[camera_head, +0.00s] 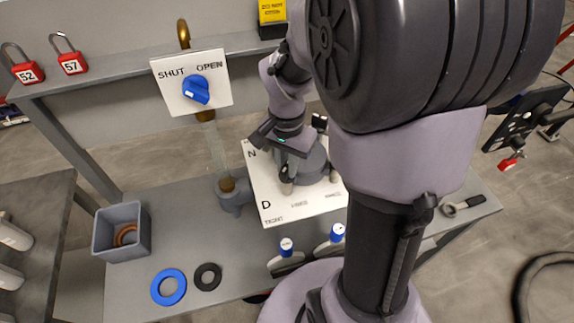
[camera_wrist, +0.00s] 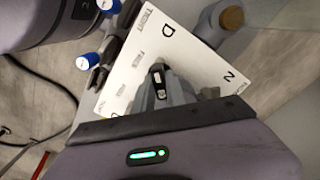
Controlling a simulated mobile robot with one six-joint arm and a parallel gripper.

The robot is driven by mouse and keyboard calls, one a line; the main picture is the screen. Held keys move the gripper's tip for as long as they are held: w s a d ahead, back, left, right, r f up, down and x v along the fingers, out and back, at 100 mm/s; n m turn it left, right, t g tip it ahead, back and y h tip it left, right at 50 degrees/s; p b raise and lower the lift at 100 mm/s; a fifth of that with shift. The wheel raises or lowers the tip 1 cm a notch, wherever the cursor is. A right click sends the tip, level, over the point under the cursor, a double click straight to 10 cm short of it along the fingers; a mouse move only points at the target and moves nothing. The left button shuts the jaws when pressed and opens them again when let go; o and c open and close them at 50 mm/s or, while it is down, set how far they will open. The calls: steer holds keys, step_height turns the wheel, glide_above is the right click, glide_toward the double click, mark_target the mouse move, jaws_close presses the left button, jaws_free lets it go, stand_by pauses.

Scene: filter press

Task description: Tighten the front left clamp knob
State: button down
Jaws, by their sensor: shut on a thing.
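The grey round filter press (camera_head: 316,165) stands on a white board (camera_head: 292,208) marked N, D and TIGHT, with smaller labels too small to read here. My gripper (camera_head: 288,174) reaches down from above to the near left side of the press. It is shut on the front left clamp knob (camera_head: 287,188), which is mostly hidden by the fingers. In the wrist view, my gripper (camera_wrist: 160,80) is over the board (camera_wrist: 150,50), and its fingers cover most of the knob. The knob's turn angle cannot be told. My arm hides the right side of the press.
A valve panel (camera_head: 191,83) marked SHUT and OPEN, with a blue knob, stands behind left. A grey bin (camera_head: 122,231), blue ring (camera_head: 168,287) and black ring (camera_head: 207,277) are at left. A wrench-like tool (camera_head: 462,205) lies right.

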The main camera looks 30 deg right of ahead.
mark_target(287, 166)
stand_by(0.5)
steer(key=c, duration=1.4)
jaws_free()
steer(key=shift+o, duration=0.2)
step_height(287, 166, up, 17)
steer(key=p, duration=0.6)
steer(key=shift+r, duration=0.2)
steer(key=s+a+f+n+t+y+b, duration=0.2)
steer(key=s+a+f+n+t+b, duration=0.3)
steer(key=s+a+f+b, duration=0.5)
steer(key=a+f+n+b, duration=0.1)
steer(key=a+n+b, duration=0.1)
steer(key=a+b, duration=0.1)
steer(key=shift+s+a+n+t, duration=0.3)
steer(key=shift+s+a+t, duration=0.1)
steer(key=shift+a, duration=0.3)
